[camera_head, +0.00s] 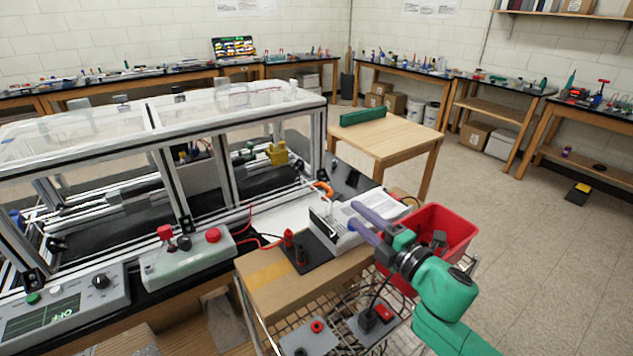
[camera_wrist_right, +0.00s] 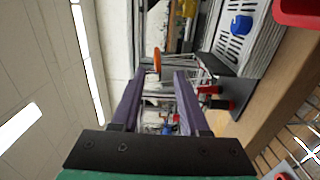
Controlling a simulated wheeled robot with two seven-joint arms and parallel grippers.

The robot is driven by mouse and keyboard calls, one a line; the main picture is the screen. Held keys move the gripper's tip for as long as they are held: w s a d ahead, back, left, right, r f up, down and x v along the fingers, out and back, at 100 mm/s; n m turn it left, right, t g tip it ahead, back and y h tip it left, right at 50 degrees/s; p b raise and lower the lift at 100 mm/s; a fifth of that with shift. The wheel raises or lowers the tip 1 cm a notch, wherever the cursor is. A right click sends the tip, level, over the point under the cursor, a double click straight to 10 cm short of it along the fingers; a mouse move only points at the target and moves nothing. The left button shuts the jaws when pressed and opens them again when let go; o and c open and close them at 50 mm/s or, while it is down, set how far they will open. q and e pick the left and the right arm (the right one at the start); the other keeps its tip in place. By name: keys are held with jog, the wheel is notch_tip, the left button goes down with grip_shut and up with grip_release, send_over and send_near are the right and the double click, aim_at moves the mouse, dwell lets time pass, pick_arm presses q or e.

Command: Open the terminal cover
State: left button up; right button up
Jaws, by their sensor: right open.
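A light grey box-shaped unit (camera_head: 334,230) stands on the wooden bench, beside the extrusion frame; I cannot clearly pick out a separate terminal cover on it. In the right wrist view a vented grey-white housing (camera_wrist_right: 232,48) with a blue part lies right of the fingers. My right gripper (camera_head: 352,214) has two purple fingers, spread apart and empty, at the unit in the head view; contact cannot be told. In the right wrist view the gripper (camera_wrist_right: 158,74) has an orange part (camera_wrist_right: 157,60) showing beyond its fingertips. My left gripper is not in view.
A red bin (camera_head: 458,228) stands right of the unit, near my right arm. A black plate with red posts (camera_head: 289,238) lies left of it. The clear-panelled extrusion frame (camera_head: 160,150) fills the left. A small wooden table (camera_head: 400,140) stands behind; floor at right is mostly clear.

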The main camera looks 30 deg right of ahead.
aim_at(326, 186)
jog(key=w+p, duration=0.1)
jog(key=w, duration=0.3)
jog(key=w+a+p, duration=0.1)
jog(key=w, duration=0.2)
jog(key=w+p, duration=0.1)
jog(key=w, duration=0.3)
jog(key=shift+w+a+r, duration=0.25)
jog(key=shift+w+r, duration=0.05)
jog(key=shift+r, duration=0.1)
jog(key=shift+w, duration=0.25)
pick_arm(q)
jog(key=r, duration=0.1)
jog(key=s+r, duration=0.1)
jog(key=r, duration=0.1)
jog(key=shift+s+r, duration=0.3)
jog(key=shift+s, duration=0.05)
pick_arm(e)
jog(key=shift+w+f, duration=0.1)
jog(key=shift+f, duration=0.05)
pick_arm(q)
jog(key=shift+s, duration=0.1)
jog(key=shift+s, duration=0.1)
pick_arm(e)
grip_shut()
jog(key=shift+a, duration=0.1)
